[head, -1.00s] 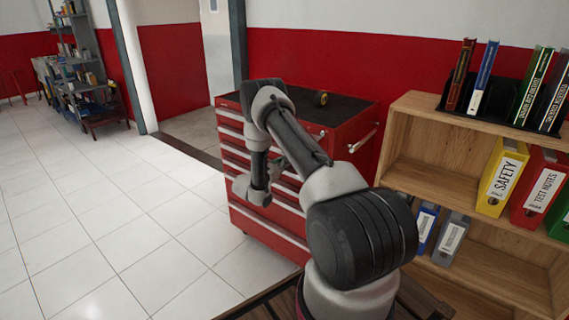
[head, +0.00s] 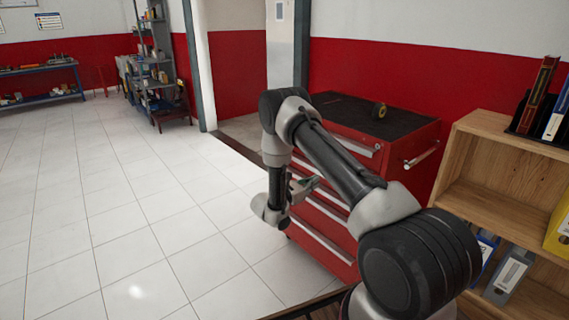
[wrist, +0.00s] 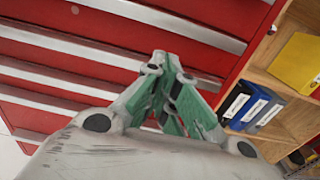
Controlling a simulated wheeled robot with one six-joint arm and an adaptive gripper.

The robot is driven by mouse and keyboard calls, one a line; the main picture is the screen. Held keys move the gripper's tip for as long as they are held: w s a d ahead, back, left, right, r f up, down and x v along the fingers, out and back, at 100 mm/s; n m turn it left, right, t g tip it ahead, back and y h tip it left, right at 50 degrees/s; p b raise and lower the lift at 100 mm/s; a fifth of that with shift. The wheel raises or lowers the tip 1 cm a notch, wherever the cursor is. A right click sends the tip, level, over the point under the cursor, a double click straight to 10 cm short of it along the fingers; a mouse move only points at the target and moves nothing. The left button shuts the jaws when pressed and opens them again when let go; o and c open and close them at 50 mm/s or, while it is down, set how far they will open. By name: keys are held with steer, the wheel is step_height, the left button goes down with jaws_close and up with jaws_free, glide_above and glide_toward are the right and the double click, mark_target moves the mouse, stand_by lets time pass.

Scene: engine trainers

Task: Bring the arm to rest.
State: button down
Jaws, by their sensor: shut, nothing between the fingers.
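My gripper (head: 304,189) is in front of the red tool cabinet (head: 413,134) in the head view, partly hidden by my own arm. In the wrist view my gripper (wrist: 172,118) shows its green-sided fingers closed together with nothing between them. The drawers of the red tool cabinet (wrist: 75,64) fill much of the wrist view beyond the fingers. My arm is folded, with its elbow high and the wrist hanging down.
A wooden shelf (head: 470,150) with binders stands at the right. A grey shelf rack (head: 150,60) and a blue workbench (head: 40,82) stand far back left. The tiled floor (head: 120,220) at left is clear.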

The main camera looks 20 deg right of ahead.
steer(key=s+d+f+m+g, duration=0.3)
steer(key=s+f+g, duration=0.15)
steer(key=s, duration=0.35)
steer(key=s+r+m+g+y, duration=0.4)
steer(key=s+r+m+g, duration=0.15)
steer(key=s+r, duration=0.2)
steer(key=s+a+r+m+t+y, duration=0.3)
steer(key=s+a+r+m+y, duration=0.1)
steer(key=s+r, duration=0.4)
steer(key=s+a+r+m+t+y, duration=0.2)
steer(key=s+a+r+m+y, duration=0.2)
steer(key=s+r, duration=0.4)
steer(key=s+a+r+m+t+y, duration=0.3)
steer(key=s+r, duration=0.6)
steer(key=r, duration=0.6)
steer(key=shift+a+r+m+t+y, duration=0.15)
steer(key=shift+a+m+t+y, duration=0.15)
steer(key=shift+a+m+y, duration=0.7)
steer(key=shift+d, duration=0.15)
